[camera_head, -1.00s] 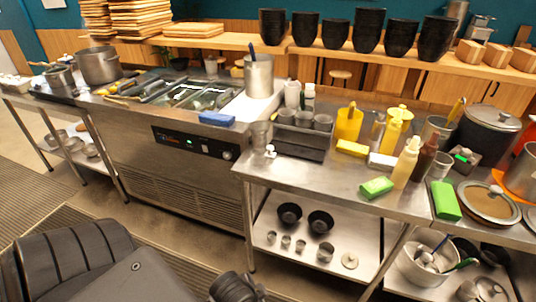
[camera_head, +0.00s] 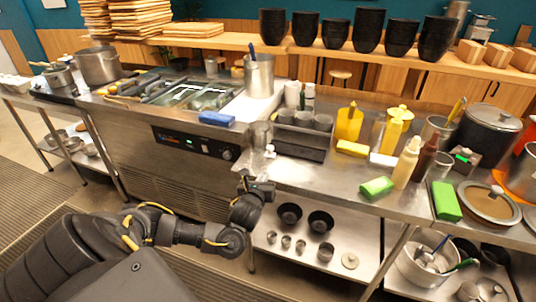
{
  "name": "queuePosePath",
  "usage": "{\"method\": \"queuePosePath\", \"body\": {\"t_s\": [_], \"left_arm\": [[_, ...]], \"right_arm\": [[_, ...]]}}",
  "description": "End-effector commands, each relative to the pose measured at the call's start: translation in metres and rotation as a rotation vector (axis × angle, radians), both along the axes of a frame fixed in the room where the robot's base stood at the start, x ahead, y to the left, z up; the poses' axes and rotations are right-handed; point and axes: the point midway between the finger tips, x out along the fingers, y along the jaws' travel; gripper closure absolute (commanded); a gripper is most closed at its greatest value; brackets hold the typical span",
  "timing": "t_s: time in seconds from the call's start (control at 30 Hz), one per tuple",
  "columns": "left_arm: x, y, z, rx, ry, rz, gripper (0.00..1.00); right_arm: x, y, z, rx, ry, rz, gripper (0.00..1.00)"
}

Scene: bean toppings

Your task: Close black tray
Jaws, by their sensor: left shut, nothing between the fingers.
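A black tray (camera_head: 298,153) stands on the steel counter at the centre, with several grey cups in its rear part. My left gripper (camera_head: 268,183) is in front of the counter's left corner, below and left of the tray and apart from it. It looks small and dark, and its fingers are shut and empty. My right gripper is out of view.
A metal cup (camera_head: 260,134) stands left of the tray. Yellow containers (camera_head: 348,123), a green sponge (camera_head: 376,187) and squeeze bottles (camera_head: 407,163) stand to the right. A blue cloth (camera_head: 216,118) lies on the left unit. Black bowls (camera_head: 320,221) sit on the lower shelf.

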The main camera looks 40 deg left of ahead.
Motion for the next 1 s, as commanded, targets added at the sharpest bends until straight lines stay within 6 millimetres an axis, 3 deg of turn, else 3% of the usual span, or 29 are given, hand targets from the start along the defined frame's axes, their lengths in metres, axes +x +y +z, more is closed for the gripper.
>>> {"method": "queuePosePath", "body": {"t_s": [0.17, 0.47, 1.0], "left_arm": [[0.004, 0.017, 0.014, 0.123, -0.002, 0.008, 1.00], [0.018, 0.024, 0.012, 0.129, -0.001, 0.008, 1.00], [0.107, 0.072, -0.002, 0.124, 0.000, 0.011, 1.00]], "right_arm": [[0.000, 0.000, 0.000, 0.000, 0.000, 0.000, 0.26], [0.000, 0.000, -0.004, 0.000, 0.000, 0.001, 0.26], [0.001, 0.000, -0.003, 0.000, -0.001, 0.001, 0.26]]}}
